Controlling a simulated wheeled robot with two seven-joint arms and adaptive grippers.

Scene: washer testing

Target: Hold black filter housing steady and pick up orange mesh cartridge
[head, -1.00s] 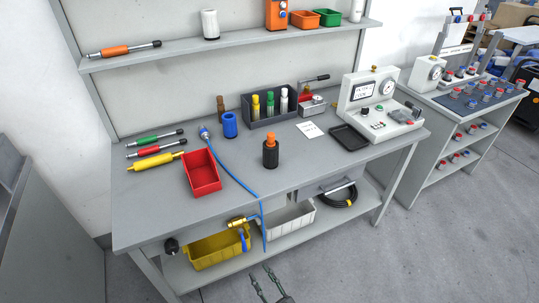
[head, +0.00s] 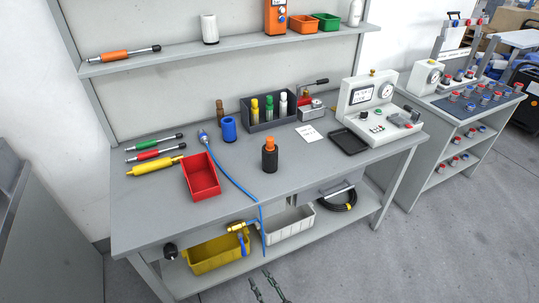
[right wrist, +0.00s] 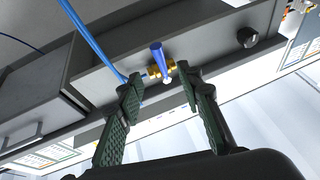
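The black filter housing (head: 270,161) stands upright near the front middle of the workbench in the head view. The orange mesh cartridge (head: 270,143) sits in it, its orange top showing above the black rim and its lower part hidden. My right gripper (head: 268,284) is at the bottom edge of the head view, in front of and below the bench, apart from the housing. In the right wrist view my right gripper (right wrist: 158,80) has its fingers spread with nothing held between them. My left gripper is not in view.
A red bin (head: 205,187) and a blue cylinder (head: 229,130) stand left of the housing. A blue hose (head: 229,178) runs to a brass valve (right wrist: 161,70) on the bench front. A black tray (head: 349,141) lies to the right. Bench around the housing is clear.

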